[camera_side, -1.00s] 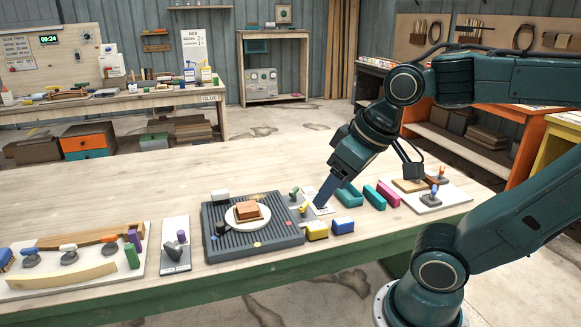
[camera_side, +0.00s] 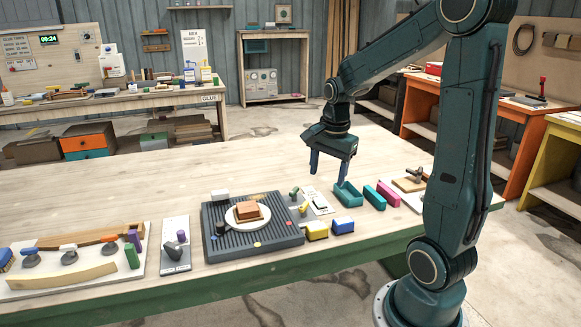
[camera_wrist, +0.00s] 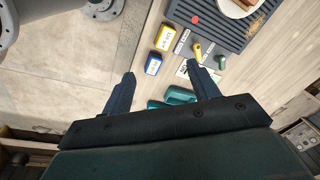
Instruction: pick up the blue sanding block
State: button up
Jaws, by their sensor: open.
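The blue sanding block (camera_side: 343,226) lies on the workbench near its front edge, just right of a yellow block (camera_side: 317,231). My gripper (camera_side: 330,178) is open and empty above the bench, behind and above the blue block and beside the teal tray. In the wrist view the blue block (camera_wrist: 153,64) shows beyond the fingertips, with the yellow block (camera_wrist: 165,37) farther on. The two fingers of my gripper (camera_wrist: 162,82) point toward it, spread wide apart. Nothing is between the fingers at their height that I can make out.
A dark ribbed mat (camera_side: 222,245) with a white plate lies left. A white card (camera_side: 318,203) with small items is behind the blocks. Bare bench stretches behind.

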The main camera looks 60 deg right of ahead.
aim_at(343, 220)
jog(key=s+d+f+m+g+y, duration=0.1)
jog(key=s+d+f+m, duration=0.2)
jog(key=d+f+m, duration=0.5)
jog(key=shift+n, duration=0.3)
jog(key=shift+w+d+f, duration=0.1)
jog(key=shift+d+f, duration=0.1)
jog(key=shift+f, duration=1.1)
jog(key=shift+w+d+f, duration=0.1)
jog(key=shift+d+f, duration=0.15)
jog(key=shift+f, duration=1.05)
jog(key=shift+w+d+f, duration=0.1)
jog(key=shift+d+f, duration=0.1)
jog(key=shift+f, duration=1.1)
jog(key=shift+f, duration=0.15)
jog(key=shift+s+f, duration=0.15)
jog(key=shift+f, duration=2.3)
jog(key=c, duration=1.1)
jog(key=shift+r, duration=0.1)
